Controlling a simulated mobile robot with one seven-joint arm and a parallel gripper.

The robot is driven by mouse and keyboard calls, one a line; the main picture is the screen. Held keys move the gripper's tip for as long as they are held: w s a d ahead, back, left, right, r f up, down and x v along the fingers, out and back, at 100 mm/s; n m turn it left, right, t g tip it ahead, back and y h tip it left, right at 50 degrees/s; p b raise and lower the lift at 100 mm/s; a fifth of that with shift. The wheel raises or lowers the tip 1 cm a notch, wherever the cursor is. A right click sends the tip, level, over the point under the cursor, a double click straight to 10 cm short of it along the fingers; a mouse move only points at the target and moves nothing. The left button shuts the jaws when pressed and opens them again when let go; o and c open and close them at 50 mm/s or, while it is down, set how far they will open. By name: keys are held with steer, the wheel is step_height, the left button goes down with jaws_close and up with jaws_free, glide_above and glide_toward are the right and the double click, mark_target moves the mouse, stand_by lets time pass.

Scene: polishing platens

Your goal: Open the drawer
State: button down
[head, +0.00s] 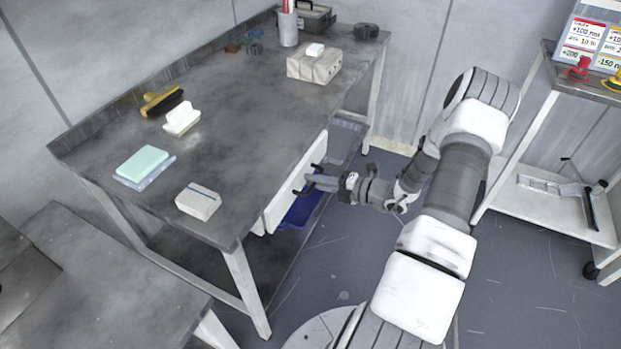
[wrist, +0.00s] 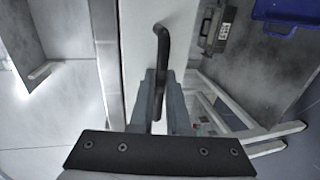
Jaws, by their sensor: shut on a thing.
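The drawer (head: 289,190) has a white front panel under the right side of the grey worktable (head: 235,140). It looks closed or nearly so; I cannot tell exactly. My gripper (head: 308,183) is at the drawer front, with my arm reaching in from the right. In the wrist view, the fingers of my gripper (wrist: 160,95) are shut on the dark bar handle (wrist: 163,50) of the drawer. The handle's curved upper end shows above the fingers, and the white drawer front (wrist: 140,40) lies behind it. The fingers hide part of the handle.
A blue bin (head: 300,208) sits below the drawer. A beige block (head: 198,201), a green sponge (head: 142,162), brushes and a brick-like block (head: 314,65) lie on the tabletop. A white cart (head: 545,205) stands at right. The floor before the drawer has free room around my arm.

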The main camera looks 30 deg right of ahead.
steer(key=f+p+v, duration=0.1)
steer(key=f+v, duration=0.1)
steer(key=v, duration=0.9)
steer(key=s+f+p+v, duration=0.1)
steer(key=f+v, duration=0.2)
steer(key=v, duration=0.9)
steer(key=shift+d+p, duration=0.3)
steer(key=shift+d, duration=0.1)
steer(key=shift+r, duration=0.1)
steer(key=c, duration=1.2)
jaws_free()
steer(key=shift+o, duration=0.2)
steer(key=p+v, duration=0.1)
steer(key=v, duration=1.6)
steer(key=shift+s, duration=0.25)
steer(key=shift+w, duration=0.1)
